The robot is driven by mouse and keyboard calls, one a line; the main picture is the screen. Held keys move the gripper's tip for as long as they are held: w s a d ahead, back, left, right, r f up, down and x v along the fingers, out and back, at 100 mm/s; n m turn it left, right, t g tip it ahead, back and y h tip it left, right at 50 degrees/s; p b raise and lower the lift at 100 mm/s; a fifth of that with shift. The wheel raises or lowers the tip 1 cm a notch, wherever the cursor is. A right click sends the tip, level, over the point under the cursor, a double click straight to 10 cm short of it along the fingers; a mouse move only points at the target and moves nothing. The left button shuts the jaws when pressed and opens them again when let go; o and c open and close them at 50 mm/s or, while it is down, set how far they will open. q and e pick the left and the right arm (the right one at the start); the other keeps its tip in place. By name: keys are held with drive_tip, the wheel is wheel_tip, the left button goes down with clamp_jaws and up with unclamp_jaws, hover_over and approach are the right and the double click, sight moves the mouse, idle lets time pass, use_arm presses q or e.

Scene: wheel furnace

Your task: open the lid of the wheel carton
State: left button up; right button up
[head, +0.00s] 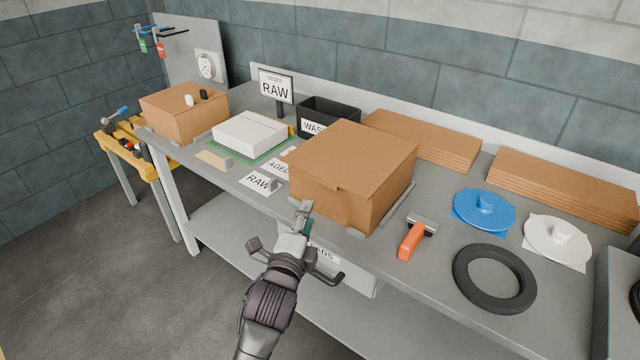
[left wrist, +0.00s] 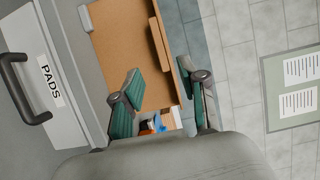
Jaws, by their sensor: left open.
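The large brown carton (head: 340,185), which I take as the wheel carton, stands at the front middle of the bench. Its lid (head: 355,155) lies flat and closed, with a front edge that overhangs the front face. My left gripper (head: 304,219) is open and empty just in front of the carton's lower left front. In the left wrist view the carton (left wrist: 135,35) fills the space beyond the open fingers (left wrist: 160,97); I cannot tell if they touch it. My right gripper is not in view.
An orange-handled scraper (head: 411,240), black ring (head: 494,279), blue disc (head: 484,209) and white disc (head: 557,238) lie to the right. A RAW card (head: 259,183) and white box (head: 250,134) are left. A PADS drawer (left wrist: 40,80) is under the bench edge.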

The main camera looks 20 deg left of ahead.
sight(320, 183)
use_arm(q)
drive_tip(key=w, duration=1.1)
drive_tip(key=shift+a+p, duration=0.25)
drive_tip(key=shift+p, duration=0.05)
drive_tip(key=shift+w, duration=0.5)
drive_tip(key=c, duration=0.8)
drive_tip(key=shift+f, duration=0.1)
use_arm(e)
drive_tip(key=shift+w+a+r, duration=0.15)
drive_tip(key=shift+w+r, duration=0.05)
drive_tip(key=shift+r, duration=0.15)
